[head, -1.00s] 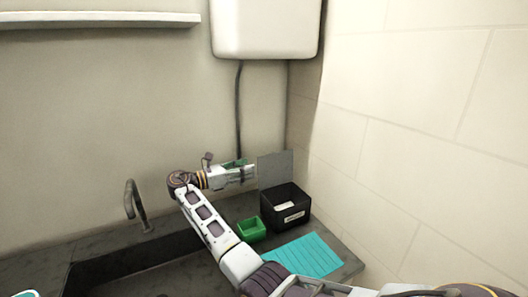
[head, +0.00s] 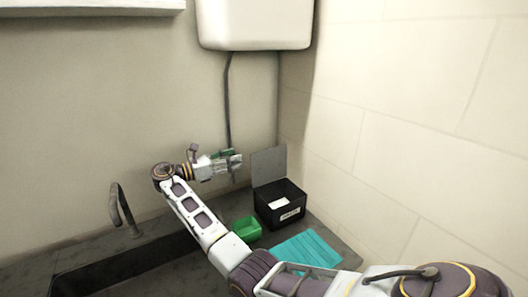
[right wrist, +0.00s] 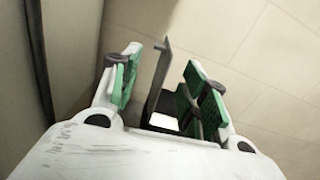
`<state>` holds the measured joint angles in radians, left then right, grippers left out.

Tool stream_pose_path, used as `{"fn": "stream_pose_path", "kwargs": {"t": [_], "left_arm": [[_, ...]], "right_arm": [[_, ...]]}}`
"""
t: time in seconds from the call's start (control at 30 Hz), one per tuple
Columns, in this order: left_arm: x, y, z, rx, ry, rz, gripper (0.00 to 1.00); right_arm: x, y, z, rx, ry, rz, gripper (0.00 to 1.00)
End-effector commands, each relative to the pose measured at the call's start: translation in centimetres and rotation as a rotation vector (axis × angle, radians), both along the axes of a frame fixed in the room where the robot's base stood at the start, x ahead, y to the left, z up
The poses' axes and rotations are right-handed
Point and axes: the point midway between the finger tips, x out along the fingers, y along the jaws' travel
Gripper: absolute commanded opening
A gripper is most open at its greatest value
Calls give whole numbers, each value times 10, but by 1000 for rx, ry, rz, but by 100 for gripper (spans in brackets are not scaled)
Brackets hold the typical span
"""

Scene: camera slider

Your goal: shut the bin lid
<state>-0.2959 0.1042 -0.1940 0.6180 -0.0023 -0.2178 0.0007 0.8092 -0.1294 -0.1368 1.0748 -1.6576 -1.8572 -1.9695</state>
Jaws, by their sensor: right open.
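The bin is a black open box (head: 281,216) with a pale label, on the counter near the right wall. Its grey lid (head: 269,166) stands upright at the bin's back edge, so the bin is open. My right gripper (head: 234,164) is open and empty, just left of the lid at about its height. In the right wrist view the lid (right wrist: 160,75) shows nearly edge-on between the two green-padded fingers (right wrist: 160,88); I cannot tell how far beyond the tips it is. My left gripper is out of view.
A small green box (head: 247,229) stands left of the bin, and a turquoise mat (head: 306,249) lies in front. A sink with a tap (head: 124,210) is at left. A white tank (head: 255,24) hangs above, with a dark pipe (head: 228,100) down the wall.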

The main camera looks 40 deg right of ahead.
Motion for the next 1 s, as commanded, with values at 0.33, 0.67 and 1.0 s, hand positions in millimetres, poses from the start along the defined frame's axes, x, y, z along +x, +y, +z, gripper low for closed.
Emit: {"fn": "stream_pose_path", "kwargs": {"t": [0.33,0.67,1.0], "left_arm": [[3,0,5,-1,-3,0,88],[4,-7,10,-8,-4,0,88],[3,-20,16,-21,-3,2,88]], "right_arm": [[-4,-30,1,-1,0,-2,45],[-9,-73,0,0,2,-2,45],[-13,-116,1,-1,2,-2,45]]}}
